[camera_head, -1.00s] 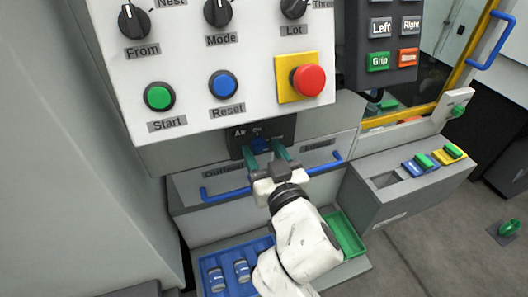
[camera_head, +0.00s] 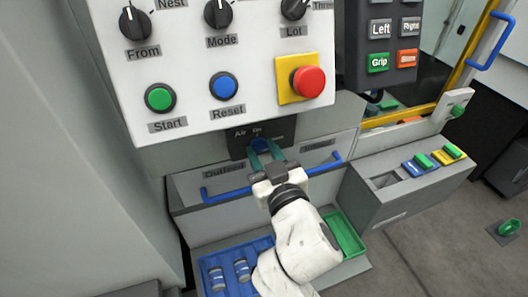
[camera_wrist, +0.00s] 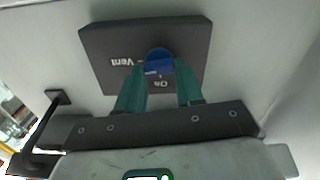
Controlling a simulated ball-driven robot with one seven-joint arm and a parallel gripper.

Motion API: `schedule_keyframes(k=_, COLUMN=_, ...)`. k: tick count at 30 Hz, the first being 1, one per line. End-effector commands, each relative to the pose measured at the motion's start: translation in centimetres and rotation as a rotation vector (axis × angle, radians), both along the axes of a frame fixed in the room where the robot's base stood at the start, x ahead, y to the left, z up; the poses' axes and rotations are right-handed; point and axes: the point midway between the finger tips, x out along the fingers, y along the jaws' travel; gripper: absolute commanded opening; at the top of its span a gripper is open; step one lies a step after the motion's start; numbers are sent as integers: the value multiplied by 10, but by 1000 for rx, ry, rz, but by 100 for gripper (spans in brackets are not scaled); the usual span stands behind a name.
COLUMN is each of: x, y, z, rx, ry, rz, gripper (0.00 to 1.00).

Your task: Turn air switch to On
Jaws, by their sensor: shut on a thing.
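The air switch is a blue round knob (camera_head: 260,144) on a dark plate (camera_head: 284,129) under the white control panel. The plate carries the words Air, On and Vent. My gripper (camera_head: 265,152) reaches it from below, its two green fingers closed in on the knob. In the wrist view the knob (camera_wrist: 158,62) sits between the fingertips of my gripper (camera_wrist: 160,74), with On and Vent upside down beside it. The fingers hide part of the knob's sides, and I cannot tell clearly which mark it points to.
Above are the green Start button (camera_head: 159,97), the blue Reset button (camera_head: 223,86) and the red stop button (camera_head: 307,81). A blue drawer handle (camera_head: 225,192) runs below the switch, behind my gripper. A blue tray (camera_head: 262,244) and a green tray (camera_head: 347,236) lie lower.

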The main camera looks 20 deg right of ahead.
Motion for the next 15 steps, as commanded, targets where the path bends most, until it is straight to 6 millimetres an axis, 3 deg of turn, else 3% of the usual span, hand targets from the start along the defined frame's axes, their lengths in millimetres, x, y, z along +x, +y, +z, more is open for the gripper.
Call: schedule_keyframes(k=15, x=0, y=2, z=1, rx=-468, ry=41, rz=1, gripper=6)
